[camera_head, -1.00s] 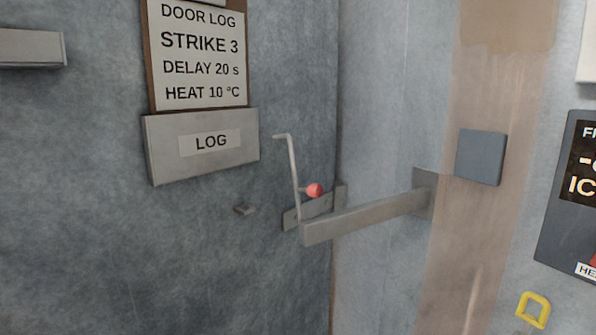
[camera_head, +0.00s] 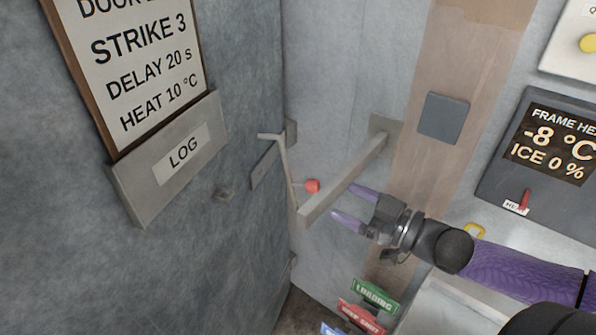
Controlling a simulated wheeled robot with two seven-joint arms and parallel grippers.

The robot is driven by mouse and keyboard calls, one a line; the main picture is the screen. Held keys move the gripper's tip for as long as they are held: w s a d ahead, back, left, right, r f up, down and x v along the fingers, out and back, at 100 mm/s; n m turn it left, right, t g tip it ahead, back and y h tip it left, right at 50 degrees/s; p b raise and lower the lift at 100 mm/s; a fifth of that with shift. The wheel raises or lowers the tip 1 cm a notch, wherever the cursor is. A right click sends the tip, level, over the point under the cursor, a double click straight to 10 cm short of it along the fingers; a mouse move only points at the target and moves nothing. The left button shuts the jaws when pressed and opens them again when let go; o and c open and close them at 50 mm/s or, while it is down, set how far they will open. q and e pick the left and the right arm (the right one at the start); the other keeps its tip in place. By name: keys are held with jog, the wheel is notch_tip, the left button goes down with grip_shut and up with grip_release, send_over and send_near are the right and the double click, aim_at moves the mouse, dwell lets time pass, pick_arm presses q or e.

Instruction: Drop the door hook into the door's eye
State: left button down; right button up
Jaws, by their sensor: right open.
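The door hook (camera_head: 287,170) is a thin pale metal rod with a bent tip at its top left. It stands nearly upright at the free end of a grey bracket bar (camera_head: 345,182). A red knob (camera_head: 313,186) sits beside the rod. Behind the hook, a metal plate (camera_head: 262,166) is on the grey door (camera_head: 245,245) near its edge; I cannot make out an eye opening in it. My right gripper (camera_head: 354,205) is open, its purple fingers pointing left toward the bar and knob. It appears empty. My left gripper is out of view.
A blue-grey square plate (camera_head: 443,118) and a display panel (camera_head: 545,150) are on the right. Coloured tags (camera_head: 375,296) are below.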

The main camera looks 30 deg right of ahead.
aim_at(313, 187)
jog(key=b+x, duration=0.1)
jog(key=x, duration=0.7)
jog(key=shift+f, duration=0.1)
grip_shut()
dwell(1.2)
